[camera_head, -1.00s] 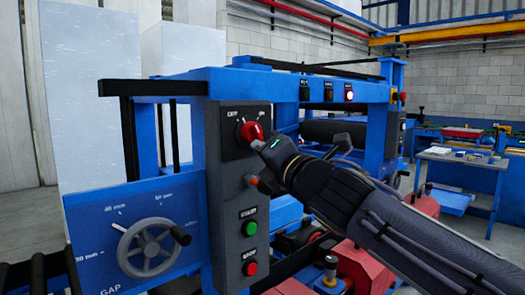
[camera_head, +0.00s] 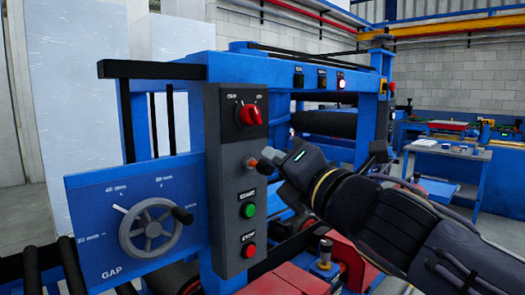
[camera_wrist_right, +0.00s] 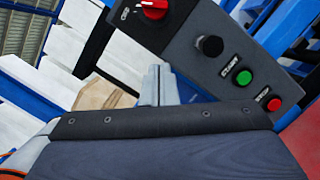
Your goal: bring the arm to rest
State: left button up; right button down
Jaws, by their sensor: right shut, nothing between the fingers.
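My right gripper (camera_head: 270,158) is shut and empty, in front of the dark control panel (camera_head: 224,180). Its shut fingers (camera_wrist_right: 158,86) show at the centre of the right wrist view, apart from the panel's face. The red rotary switch (camera_head: 250,115) is at the top of the panel, above the gripper and clear of it; part of it also shows in the right wrist view (camera_wrist_right: 153,8). My right arm (camera_head: 400,225) comes in from the lower right. My left gripper is not in view.
A black knob (camera_wrist_right: 210,46), green button (camera_head: 248,210) and red button (camera_head: 249,250) sit below the switch. The blue machine frame (camera_head: 215,68) and gap handwheel (camera_head: 150,231) stand left and behind. A work table (camera_head: 455,152) is farther right.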

jog(key=shift+s+d, duration=0.15)
jog(key=shift+s, duration=0.15)
